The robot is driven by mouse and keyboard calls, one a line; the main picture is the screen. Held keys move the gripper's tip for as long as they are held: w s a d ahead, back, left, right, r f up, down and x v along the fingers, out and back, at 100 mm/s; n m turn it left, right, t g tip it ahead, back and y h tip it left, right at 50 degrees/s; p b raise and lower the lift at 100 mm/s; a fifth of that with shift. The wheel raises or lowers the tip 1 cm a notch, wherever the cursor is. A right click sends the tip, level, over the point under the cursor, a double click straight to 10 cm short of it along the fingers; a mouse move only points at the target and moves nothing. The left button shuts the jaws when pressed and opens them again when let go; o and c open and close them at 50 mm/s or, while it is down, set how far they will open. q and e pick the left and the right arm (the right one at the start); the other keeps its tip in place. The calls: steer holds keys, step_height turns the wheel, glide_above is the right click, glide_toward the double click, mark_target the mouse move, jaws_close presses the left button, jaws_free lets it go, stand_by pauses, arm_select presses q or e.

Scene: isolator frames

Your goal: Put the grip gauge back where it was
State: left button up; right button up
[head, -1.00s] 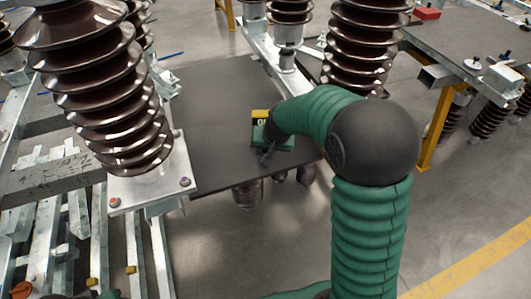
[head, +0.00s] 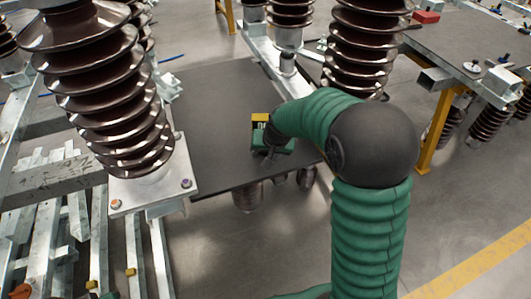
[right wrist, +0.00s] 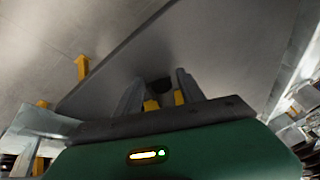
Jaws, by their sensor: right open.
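My right gripper (head: 268,158) is over the near right part of a dark flat board, below its green and yellow wrist housing. In the right wrist view its two dark fingers (right wrist: 160,88) stand apart, with small yellow parts near their bases. A small dark round shape (right wrist: 158,86) shows between the fingers; I cannot tell whether it is the grip gauge or whether it touches them. I cannot make out the gauge for sure in the head view, where the arm and wrist cover part of the board. My left gripper is not in view.
The dark board (head: 210,110) is mostly bare on its left. A large brown ribbed insulator (head: 110,90) on a metal plate stands left of it, and another insulator (head: 360,45) behind my right arm. A second table (head: 460,45) with a red box (head: 426,17) is at upper right.

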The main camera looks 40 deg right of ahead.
steer(key=d+p+v, duration=0.1)
steer(key=p+v, duration=0.2)
steer(key=v, duration=0.9)
steer(key=s+a+f+n+g, duration=0.2)
steer(key=s+a+f+n, duration=0.5)
steer(key=s+a+f, duration=0.4)
steer(key=a, duration=0.3)
steer(key=shift+s+f+y, duration=0.4)
